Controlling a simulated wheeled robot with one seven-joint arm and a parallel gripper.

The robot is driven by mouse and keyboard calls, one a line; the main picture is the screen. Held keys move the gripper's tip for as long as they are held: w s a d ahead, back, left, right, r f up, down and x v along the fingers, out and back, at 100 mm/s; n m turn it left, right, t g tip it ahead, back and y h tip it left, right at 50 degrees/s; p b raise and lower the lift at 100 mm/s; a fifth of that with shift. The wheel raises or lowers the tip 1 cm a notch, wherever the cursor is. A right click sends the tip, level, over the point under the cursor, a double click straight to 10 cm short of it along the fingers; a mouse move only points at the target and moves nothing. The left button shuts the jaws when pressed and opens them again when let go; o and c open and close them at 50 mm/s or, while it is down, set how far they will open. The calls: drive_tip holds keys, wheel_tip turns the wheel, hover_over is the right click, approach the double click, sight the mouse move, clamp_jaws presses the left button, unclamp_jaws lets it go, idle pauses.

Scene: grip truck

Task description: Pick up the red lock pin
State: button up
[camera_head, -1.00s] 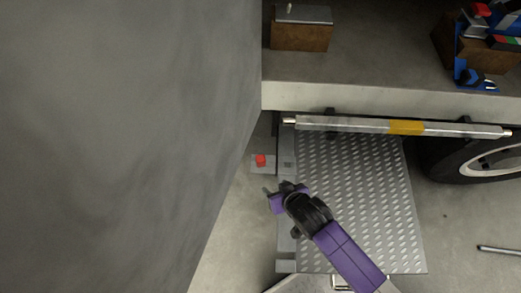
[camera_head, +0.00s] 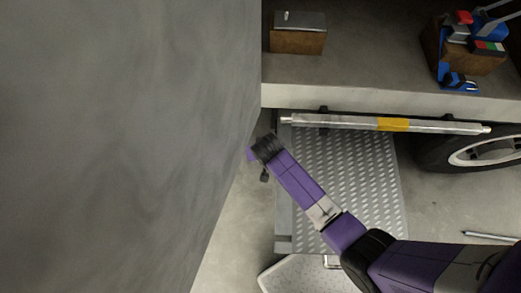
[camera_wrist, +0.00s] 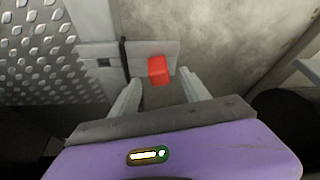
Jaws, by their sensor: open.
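The red lock pin (camera_wrist: 158,70) shows in the wrist view as a small red block on a grey plate (camera_wrist: 139,52) beside the tread-plate platform. My gripper (camera_wrist: 160,92) is open, with one finger on each side of the pin in that view. I cannot tell how much height is left between the fingertips and the pin. In the head view my gripper (camera_head: 254,150) is at the platform's upper left corner, and my arm hides the pin there.
The tread-plate platform (camera_head: 345,185) lies right of the pin. A metal bar with a yellow band (camera_head: 393,125) runs above it along the truck bed edge (camera_head: 400,98). A large grey surface (camera_head: 120,150) stands close on the left. A wheel (camera_head: 480,150) is at right.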

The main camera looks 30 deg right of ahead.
drive_tip(key=shift+x, duration=1.45)
clamp_jaws()
drive_tip(key=shift+r, duration=0.1)
